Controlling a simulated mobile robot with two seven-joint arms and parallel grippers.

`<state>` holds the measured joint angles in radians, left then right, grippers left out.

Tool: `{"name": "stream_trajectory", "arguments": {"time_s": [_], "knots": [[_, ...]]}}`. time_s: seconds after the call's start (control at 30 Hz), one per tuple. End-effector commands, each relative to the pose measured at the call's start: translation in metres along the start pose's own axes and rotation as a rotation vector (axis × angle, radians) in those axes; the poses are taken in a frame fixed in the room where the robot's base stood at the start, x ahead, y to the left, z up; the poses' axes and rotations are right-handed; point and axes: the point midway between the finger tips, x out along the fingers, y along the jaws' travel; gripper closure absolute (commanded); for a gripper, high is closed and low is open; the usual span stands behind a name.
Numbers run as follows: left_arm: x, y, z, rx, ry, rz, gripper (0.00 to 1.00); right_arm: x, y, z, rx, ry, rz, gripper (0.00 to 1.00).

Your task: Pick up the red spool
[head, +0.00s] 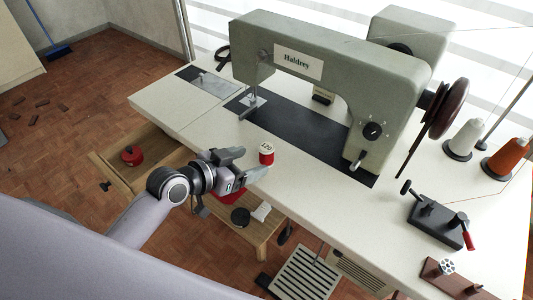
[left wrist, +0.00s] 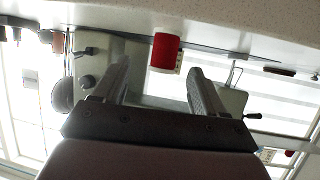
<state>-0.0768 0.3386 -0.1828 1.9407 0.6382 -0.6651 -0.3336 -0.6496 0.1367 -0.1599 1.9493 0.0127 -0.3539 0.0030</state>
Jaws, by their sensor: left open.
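The red spool (head: 267,158) stands upright near the front edge of the white sewing table, with a pale top marked with dark figures. My left gripper (head: 249,163) is open and empty, just left of the spool, with its fingers pointing toward it. In the left wrist view the picture is upside down. There the red spool (left wrist: 165,52) shows in the gap between the open fingers (left wrist: 160,68), beyond their tips and apart from them. My right gripper is not in view.
A grey-green sewing machine (head: 300,52) stands behind the spool on the white table (head: 310,178). Thread cones (head: 508,158) and a small black device (head: 436,222) are at the right. An open wooden drawer (head: 152,137) holding a red object (head: 131,155) lies left of my arm.

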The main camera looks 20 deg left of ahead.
Motion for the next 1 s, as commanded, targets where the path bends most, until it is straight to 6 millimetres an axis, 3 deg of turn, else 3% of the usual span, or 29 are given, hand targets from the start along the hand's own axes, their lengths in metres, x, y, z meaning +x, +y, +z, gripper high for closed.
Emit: {"name": "stream_trajectory", "arguments": {"time_s": [0.43,0.73,1.0], "knots": [[0.032,-0.006,-0.008,-0.001,0.027,-0.004,0.29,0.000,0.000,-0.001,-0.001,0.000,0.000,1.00],[0.067,-0.007,-0.009,-0.001,0.026,-0.004,0.29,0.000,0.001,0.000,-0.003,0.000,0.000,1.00],[0.074,-0.007,-0.008,0.001,0.025,-0.005,0.29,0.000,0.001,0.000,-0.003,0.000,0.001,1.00]]}}
